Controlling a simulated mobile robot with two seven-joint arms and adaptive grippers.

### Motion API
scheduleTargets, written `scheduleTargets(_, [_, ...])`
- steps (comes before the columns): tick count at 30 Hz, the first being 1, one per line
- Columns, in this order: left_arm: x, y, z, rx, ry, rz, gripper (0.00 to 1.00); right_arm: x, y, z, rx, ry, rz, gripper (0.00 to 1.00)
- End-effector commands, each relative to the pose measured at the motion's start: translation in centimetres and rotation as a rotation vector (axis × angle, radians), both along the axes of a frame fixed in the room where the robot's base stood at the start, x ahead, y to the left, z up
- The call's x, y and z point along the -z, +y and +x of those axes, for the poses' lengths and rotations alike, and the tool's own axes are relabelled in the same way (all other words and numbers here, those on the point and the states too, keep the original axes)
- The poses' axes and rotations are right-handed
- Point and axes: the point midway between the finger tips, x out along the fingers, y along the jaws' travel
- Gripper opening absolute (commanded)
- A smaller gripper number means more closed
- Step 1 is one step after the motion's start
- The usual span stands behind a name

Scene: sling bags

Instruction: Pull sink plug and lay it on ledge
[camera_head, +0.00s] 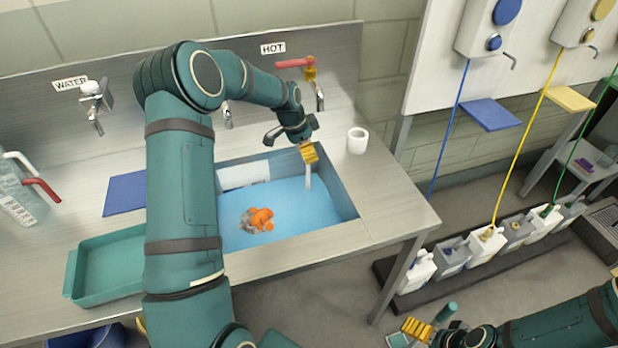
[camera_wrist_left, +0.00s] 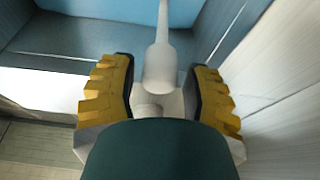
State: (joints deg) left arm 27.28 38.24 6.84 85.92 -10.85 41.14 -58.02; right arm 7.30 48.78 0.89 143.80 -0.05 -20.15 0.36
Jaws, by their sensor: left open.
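A white upright rod, which looks like the sink plug (camera_head: 308,176), stands in the right part of the blue sink (camera_head: 345,205). In the left wrist view the rod (camera_wrist_left: 158,68) lies between my left gripper's yellow fingers (camera_wrist_left: 160,98), with a gap on each side. My left gripper (camera_head: 309,153) is open over the rod's top. The steel ledge (camera_head: 392,200) runs along the sink's right side. My right gripper (camera_head: 432,328) is low at the bottom right, away from the sink; its jaw opening is unclear. The rod's foot is hard to make out.
An orange and grey item (camera_head: 257,219) lies in the sink. A white cup (camera_head: 357,140) stands on the counter behind right. The HOT tap (camera_head: 314,85) is close behind my left gripper. A teal tray (camera_head: 105,268) and blue mat (camera_head: 125,194) lie left. The right ledge is clear.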

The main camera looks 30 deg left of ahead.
Motion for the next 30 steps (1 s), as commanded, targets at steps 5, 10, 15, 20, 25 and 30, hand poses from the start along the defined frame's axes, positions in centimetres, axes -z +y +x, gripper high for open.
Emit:
scheduleTargets(5, [-0.1,0.0,0.0,0.0,0.0,0.0,0.33,-0.1,0.0,0.0,0.0,0.0,0.0,1.0])
scheduleTargets(10, [-0.1,0.0,0.0,0.0,0.0,0.0,0.0,-0.1,0.0,0.0,0.0,0.0,0.0,1.0])
scheduleTargets(15, [0.0,0.0,0.0,0.0,0.0,0.0,0.0,0.0,0.0,0.0,0.0,0.0,0.0,1.0])
scheduleTargets(20, [-0.2,0.0,0.0,0.0,0.001,-0.001,0.0,-0.1,0.0,0.0,0.0,0.0,0.0,1.0])
scheduleTargets(25, [-0.8,0.0,0.0,0.0,0.0,0.0,0.0,-0.5,0.0,0.0,0.0,0.0,0.0,1.0])
scheduleTargets(30, [-1.4,0.0,0.0,0.0,-0.001,-0.001,0.0,-0.8,0.0,0.0,0.0,0.0,0.0,1.0])
